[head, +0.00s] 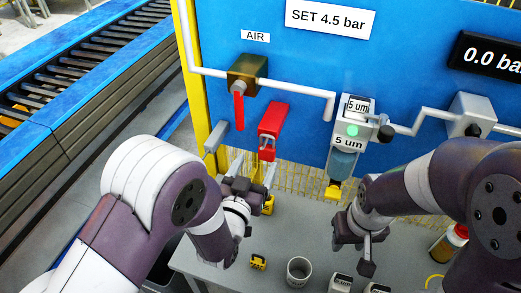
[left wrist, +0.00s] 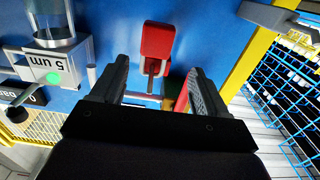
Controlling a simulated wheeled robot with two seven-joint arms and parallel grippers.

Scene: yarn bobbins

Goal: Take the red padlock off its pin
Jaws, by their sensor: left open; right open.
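The red padlock (head: 272,120) hangs in front of the blue panel, right of the red valve handle (head: 239,110). In the left wrist view the red padlock (left wrist: 158,40) shows its body and a thin grey part below it in the picture; the pin is not clearly visible. My left gripper (head: 252,170) is open just below the padlock. In the left wrist view its fingers (left wrist: 155,85) stand apart on either side of the padlock's line, touching nothing I can make out. My right gripper (head: 358,238) is open and empty above the table.
The filter unit (head: 345,135) and pipes are on the panel to the right. A yellow post (head: 192,75) and a grey lever-like part (head: 215,136) stand left of the padlock. A cup (head: 299,271) and a small yellow item (head: 258,262) sit on the grey table (head: 215,262).

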